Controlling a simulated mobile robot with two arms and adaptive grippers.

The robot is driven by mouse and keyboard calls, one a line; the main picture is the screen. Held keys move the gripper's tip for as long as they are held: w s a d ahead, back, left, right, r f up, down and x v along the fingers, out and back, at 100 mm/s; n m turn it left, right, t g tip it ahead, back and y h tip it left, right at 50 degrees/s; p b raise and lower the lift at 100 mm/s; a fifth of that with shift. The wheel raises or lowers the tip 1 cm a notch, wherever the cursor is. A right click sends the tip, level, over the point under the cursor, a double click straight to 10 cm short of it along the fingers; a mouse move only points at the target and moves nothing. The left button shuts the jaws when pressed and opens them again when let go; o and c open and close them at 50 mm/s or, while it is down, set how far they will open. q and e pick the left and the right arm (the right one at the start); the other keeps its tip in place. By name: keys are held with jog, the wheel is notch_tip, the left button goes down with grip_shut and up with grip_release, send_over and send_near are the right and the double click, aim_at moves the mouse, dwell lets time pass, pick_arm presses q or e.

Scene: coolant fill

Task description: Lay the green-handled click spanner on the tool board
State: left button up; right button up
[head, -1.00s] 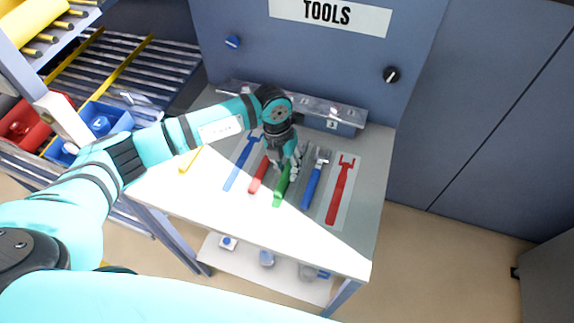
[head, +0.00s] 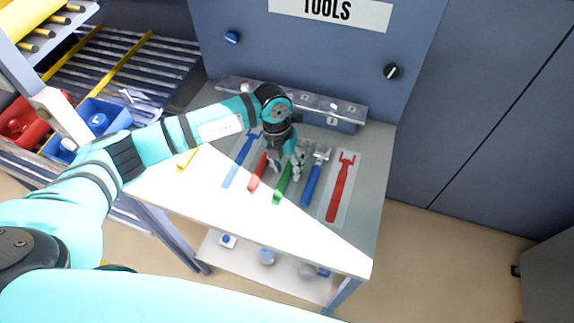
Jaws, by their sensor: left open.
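The green-handled spanner (head: 283,187) lies on the tool board (head: 345,225), its handle toward the front edge. My left gripper (head: 287,168) is open over the upper part of the spanner and hides its head end. I cannot tell whether the fingers touch it. A red-handled tool (head: 258,176) lies just left of it and a blue-handled tool (head: 313,182) just right. My right gripper is not in view.
A red spanner shape (head: 341,187) is at the right and a blue one (head: 242,160) at the left. A clear-covered rack (head: 335,113) runs along the back, below the TOOLS panel (head: 310,50). Blue bins (head: 103,122) stand at far left.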

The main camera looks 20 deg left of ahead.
pick_arm(q)
jog(key=shift+r+p, duration=0.4)
jog(key=shift+r, duration=0.2)
jog(key=shift+w+a+r+b, duration=0.1)
jog(key=shift+r+b, duration=0.2)
jog(key=shift+r, duration=0.05)
notch_tip(320, 180, up, 11)
jog(key=a+b, duration=0.1)
jog(key=b, duration=0.2)
jog(key=shift+a, duration=0.35)
